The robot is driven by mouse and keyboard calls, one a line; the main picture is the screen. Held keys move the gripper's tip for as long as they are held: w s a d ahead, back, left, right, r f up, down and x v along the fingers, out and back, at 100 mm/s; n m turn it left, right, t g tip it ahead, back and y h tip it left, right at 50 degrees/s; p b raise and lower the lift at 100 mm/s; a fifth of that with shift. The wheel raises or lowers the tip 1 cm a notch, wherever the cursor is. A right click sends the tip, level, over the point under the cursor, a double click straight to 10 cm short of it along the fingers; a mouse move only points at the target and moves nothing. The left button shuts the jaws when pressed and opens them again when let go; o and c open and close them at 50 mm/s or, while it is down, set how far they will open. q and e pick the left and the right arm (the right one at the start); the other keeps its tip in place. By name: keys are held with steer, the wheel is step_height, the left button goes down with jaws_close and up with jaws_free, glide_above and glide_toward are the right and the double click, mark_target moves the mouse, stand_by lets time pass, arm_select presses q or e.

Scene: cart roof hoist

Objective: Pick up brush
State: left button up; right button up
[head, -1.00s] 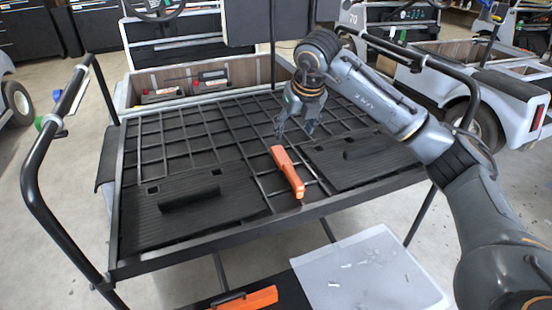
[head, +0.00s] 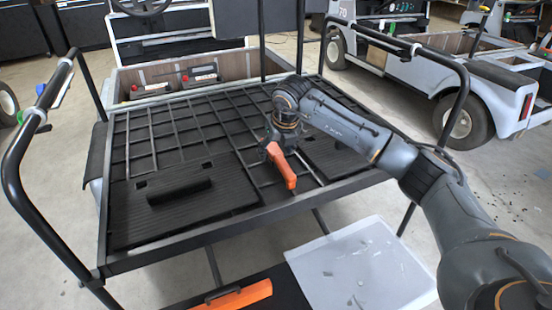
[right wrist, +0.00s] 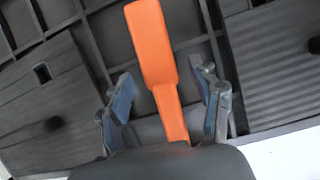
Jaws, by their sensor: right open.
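An orange brush (head: 284,168) lies on the black slatted roof rack (head: 135,257), near its front edge. In the right wrist view the brush (right wrist: 152,45) has a wide part at the top and a narrower part running down between my fingers. My right gripper (head: 271,150) is over the far end of the brush. In the right wrist view the right gripper (right wrist: 168,105) is open, with one finger on each side of the narrow part and gaps on both sides. My left gripper is not in view.
Black posts and side rails (head: 35,120) flank the rack. Flat black panels (head: 195,190) lie on it, one with a raised handle. Below its front edge are a pale sheet (head: 365,270) and another orange item (head: 237,297). Carts stand behind.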

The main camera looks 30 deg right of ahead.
mark_target(274, 150)
steer(key=shift+c, duration=0.4)
steer(key=c, duration=1.2)
steer(key=shift+r, duration=0.25)
step_height(274, 150, up, 3)
steer(key=shift+s+r+p, duration=0.15)
steer(key=shift+r+p, duration=0.05)
steer(key=shift+p, duration=0.15)
arm_select(q)
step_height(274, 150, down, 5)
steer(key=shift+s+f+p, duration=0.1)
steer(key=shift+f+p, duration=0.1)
steer(key=shift+p, duration=0.2)
arm_select(e)
steer(key=s+a+r, duration=0.2)
steer(key=s+r, duration=0.7)
steer(key=s, duration=0.4)
steer(key=shift+s+a, duration=0.2)
steer(key=shift+a, duration=0.2)
